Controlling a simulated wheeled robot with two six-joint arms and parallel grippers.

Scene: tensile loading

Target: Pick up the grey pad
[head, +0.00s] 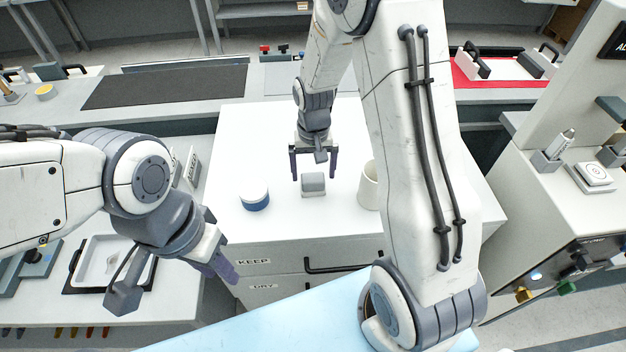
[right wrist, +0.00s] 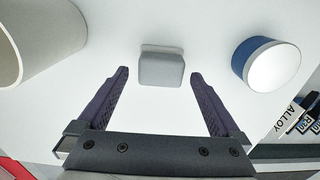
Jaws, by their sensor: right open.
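The grey pad (head: 313,186) is a small grey block on the white cabinet top. In the right wrist view the pad (right wrist: 161,69) lies ahead between the fingertips, apart from both. My right gripper (head: 313,174) is open and empty, pointing down just behind the pad in the head view; its purple fingers also show in the right wrist view (right wrist: 160,74). My left gripper (head: 224,268) hangs at the lower left, away from the pad, and whether its jaws are parted is unclear.
A blue jar with a white lid (head: 254,196) stands left of the pad. A cream cup (head: 369,186) stands to the right, partly hidden by my right arm. A white tray (head: 109,262) lies at the lower left. A machine (head: 580,220) stands at the right.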

